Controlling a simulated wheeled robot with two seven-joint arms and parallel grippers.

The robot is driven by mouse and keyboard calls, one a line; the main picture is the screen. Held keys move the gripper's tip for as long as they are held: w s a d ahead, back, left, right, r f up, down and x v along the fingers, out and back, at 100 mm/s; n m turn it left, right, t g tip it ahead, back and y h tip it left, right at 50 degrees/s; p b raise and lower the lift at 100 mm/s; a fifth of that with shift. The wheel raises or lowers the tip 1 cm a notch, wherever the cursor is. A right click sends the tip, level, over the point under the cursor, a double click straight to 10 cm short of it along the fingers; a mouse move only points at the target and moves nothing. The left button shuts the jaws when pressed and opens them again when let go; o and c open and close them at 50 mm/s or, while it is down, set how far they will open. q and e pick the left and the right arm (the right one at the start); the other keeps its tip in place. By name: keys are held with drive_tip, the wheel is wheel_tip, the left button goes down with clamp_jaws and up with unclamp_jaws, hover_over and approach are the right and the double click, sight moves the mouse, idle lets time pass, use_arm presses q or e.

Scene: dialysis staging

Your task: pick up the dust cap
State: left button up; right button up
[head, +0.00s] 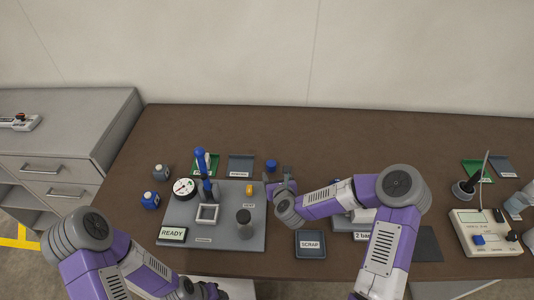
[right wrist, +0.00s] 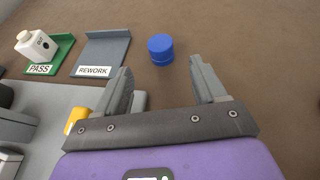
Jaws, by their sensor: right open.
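The dust cap appears to be the small blue cylinder (head: 271,165) on the brown table, behind the right end of the grey fixture plate. In the right wrist view the blue cap (right wrist: 160,50) stands just beyond the fingertips, roughly in line with the gap between them. My right gripper (head: 278,174) is open and empty, with both fingers apart in the right wrist view (right wrist: 160,72). It does not touch the cap. My left gripper (head: 207,291) is low at the bottom edge of the head view, and its fingers are not clear.
The grey plate (head: 180,232) carries a gauge, a blue-handled tool and a yellow part (right wrist: 76,119). Green PASS tray (right wrist: 62,54) and grey REWORK tray (right wrist: 102,52) lie left of the cap. The SCRAP tray (head: 310,256) is in front. Table behind the cap is clear.

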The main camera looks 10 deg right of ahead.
sight(272, 166)
drive_tip(key=shift+w+d+r, duration=0.1)
drive_tip(key=shift+w, duration=0.45)
drive_tip(key=shift+b+x, duration=0.6)
drive_tip(key=shift+x, duration=2.65)
drive_tip(key=c, duration=1.1)
